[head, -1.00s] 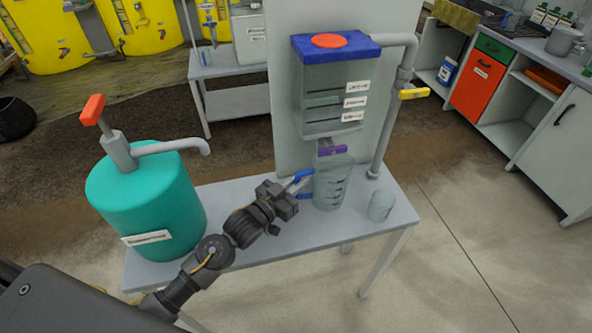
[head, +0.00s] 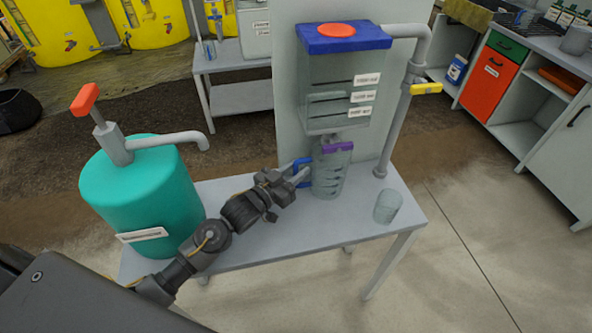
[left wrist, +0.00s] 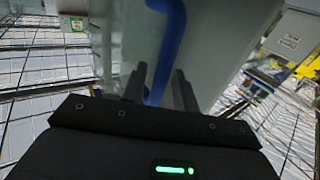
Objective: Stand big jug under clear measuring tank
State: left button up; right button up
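The big jug (head: 329,178) is clear with dark graduation marks and a blue handle (head: 300,168) on its left side. It looks upright below the clear measuring tank (head: 338,88), with its rim close to the purple tap (head: 338,147). I cannot tell whether its base touches the bench. My left gripper (head: 300,177) is at the handle. In the left wrist view the blue handle (left wrist: 165,50) passes between the fingers (left wrist: 160,85), with a gap on the right finger's side, so the gripper looks open. My right gripper is out of view.
A small clear cup (head: 388,206) stands on the grey bench (head: 270,236) to the right of the jug. A teal tank (head: 143,195) with a red-handled pump is at the left. A grey pipe with a yellow valve handle (head: 427,88) runs down beside the measuring tank.

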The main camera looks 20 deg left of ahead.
pick_arm(q)
jog(key=shift+o, duration=0.3)
jog(key=shift+s+d+r, duration=0.1)
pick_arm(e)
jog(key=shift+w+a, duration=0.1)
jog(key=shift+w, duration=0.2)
